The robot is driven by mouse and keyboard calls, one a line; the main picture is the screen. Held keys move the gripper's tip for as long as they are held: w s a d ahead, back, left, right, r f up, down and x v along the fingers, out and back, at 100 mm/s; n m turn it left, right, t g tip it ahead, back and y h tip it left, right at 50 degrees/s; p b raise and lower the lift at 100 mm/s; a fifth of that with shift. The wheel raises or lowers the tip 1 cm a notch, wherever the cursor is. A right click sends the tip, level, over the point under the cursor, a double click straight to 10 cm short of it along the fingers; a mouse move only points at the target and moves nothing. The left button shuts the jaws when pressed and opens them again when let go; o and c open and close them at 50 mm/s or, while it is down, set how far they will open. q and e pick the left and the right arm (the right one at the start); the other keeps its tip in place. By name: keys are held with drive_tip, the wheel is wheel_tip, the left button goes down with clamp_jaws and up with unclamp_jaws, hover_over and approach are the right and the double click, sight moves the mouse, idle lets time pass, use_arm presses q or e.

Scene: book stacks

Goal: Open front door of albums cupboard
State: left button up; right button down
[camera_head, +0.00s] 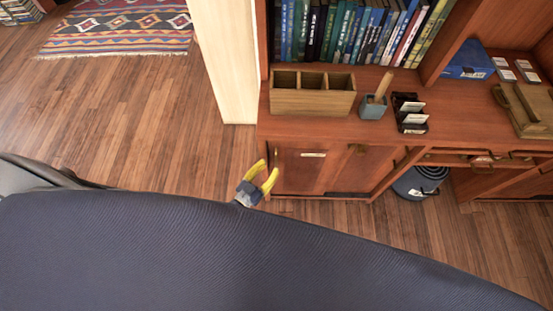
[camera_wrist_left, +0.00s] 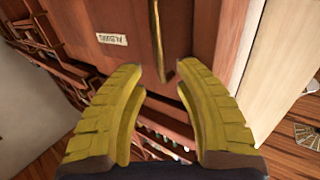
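The albums cupboard door (camera_head: 300,172) is a reddish-brown wooden panel low in the desk unit and looks shut. Its small white label (camera_head: 313,154) reads ALBUMS in the left wrist view (camera_wrist_left: 112,39), where it appears upside down. A long brass handle (camera_wrist_left: 157,38) runs along the door near one edge. My left gripper (camera_head: 265,170) is at the door's left side, its yellow fingers apart. In the left wrist view the open fingers (camera_wrist_left: 160,75) point at the handle, whose end lies between the tips with space on both sides. My right gripper is not in view.
A wooden box (camera_head: 313,101), a pencil cup (camera_head: 373,108) and a card holder (camera_head: 410,115) stand on the desktop. A pale upright panel (camera_head: 226,60) borders the unit's left. A bin (camera_head: 418,183) stands under the desk. The wooden floor (camera_head: 130,120) at left is clear.

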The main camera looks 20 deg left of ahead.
sight(276, 161)
use_arm(q)
drive_tip(key=shift+x, duration=2.6)
clamp_jaws()
